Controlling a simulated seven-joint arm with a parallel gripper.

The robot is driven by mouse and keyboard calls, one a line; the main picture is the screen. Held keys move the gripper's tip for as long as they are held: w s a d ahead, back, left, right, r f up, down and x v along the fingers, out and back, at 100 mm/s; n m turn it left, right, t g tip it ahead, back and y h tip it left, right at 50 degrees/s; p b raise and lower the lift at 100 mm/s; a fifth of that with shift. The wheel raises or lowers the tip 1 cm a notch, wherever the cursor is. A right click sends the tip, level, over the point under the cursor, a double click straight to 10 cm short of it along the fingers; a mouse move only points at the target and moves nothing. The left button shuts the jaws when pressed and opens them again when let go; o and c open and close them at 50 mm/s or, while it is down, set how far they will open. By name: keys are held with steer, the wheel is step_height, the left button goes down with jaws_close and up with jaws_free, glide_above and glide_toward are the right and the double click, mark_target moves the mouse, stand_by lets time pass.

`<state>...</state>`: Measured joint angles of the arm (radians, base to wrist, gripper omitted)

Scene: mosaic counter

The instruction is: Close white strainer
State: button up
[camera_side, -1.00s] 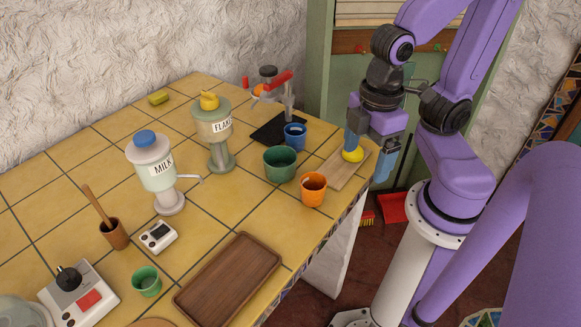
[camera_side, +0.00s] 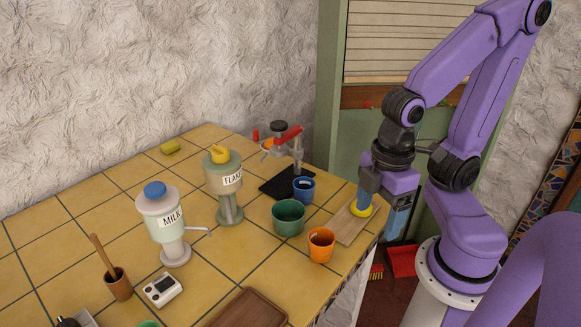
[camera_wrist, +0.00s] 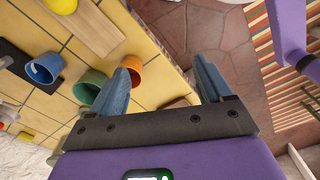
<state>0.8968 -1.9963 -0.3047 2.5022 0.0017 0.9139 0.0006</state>
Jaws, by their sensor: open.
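I cannot pick out anything that is plainly a white strainer in either view. A lever device with a red handle (camera_side: 288,136) stands on a black base (camera_side: 275,184) at the back of the counter; whether it has a strainer part is too small to tell. My gripper (camera_side: 382,216) is at the counter's right edge, beside the pale wooden board (camera_side: 345,228). One finger overlaps the yellow object (camera_side: 360,211) in the side view.
Blue (camera_side: 304,190), green (camera_side: 288,218) and orange (camera_side: 320,245) cups stand left of the board. The FLAKES dispenser (camera_side: 225,190) and MILK dispenser (camera_side: 164,225) stand farther left. A brown tray (camera_side: 248,310) lies at the front.

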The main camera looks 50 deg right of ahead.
steer(key=shift+r, duration=0.2)
steer(key=c, duration=0.5)
step_height(320, 180, up, 3)
steer(key=shift+f, duration=0.1)
jaws_close()
step_height(320, 180, up, 6)
steer(key=w+r+m+y, duration=0.1)
steer(key=w+m+y, duration=0.45)
steer(key=w, duration=1.65)
steer(key=w+d+f+m+t, duration=0.1)
steer(key=w+d+m+t, duration=0.15)
steer(key=w+d, duration=0.5)
steer(key=w+d+m+t+h, duration=0.1)
steer(key=w+d+m, duration=0.25)
steer(key=d, duration=0.65)
steer(key=w+d+f+m+t, duration=0.1)
steer(key=w+d+m+t, duration=0.1)
steer(key=w+d, duration=0.55)
steer(key=s+f+x, duration=0.1)
steer(key=s+x, duration=0.1)
steer(key=x, duration=1.2)
steer(key=shift+s+a+f, duration=0.3)
steer(key=shift+s+f, duration=0.05)
